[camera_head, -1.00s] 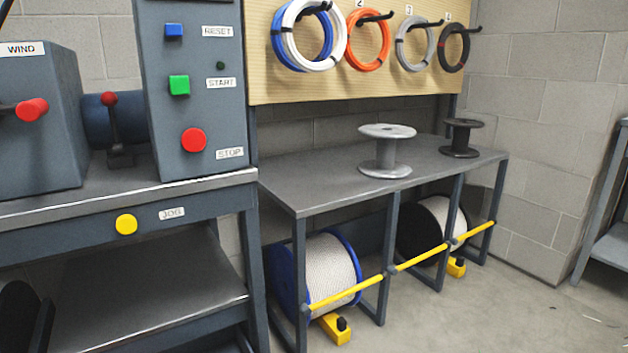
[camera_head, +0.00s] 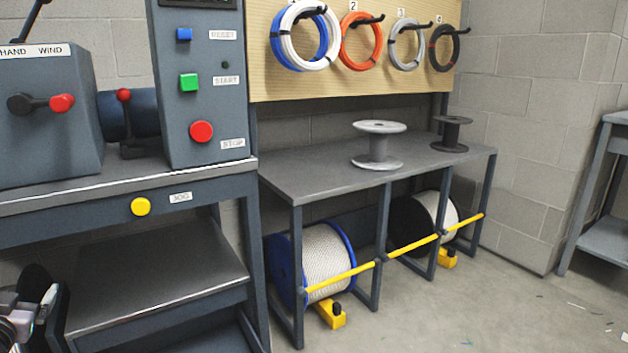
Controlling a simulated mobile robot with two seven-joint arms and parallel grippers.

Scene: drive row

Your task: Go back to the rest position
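A silver and black part (camera_head: 20,318), which looks like the end of my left arm, shows at the bottom left corner. It is cut off by the picture's edge, so I cannot tell whether its fingers are open or shut. It is in front of the lower shelf (camera_head: 160,290) of the winding bench, and I see nothing held in it. My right gripper is not in view.
The winder (camera_head: 50,125) and control panel (camera_head: 200,80) stand at left. A grey table (camera_head: 320,178) carries two empty spools (camera_head: 378,148), with rope reels (camera_head: 325,260) and yellow bars below. Coils hang on a board (camera_head: 300,85).

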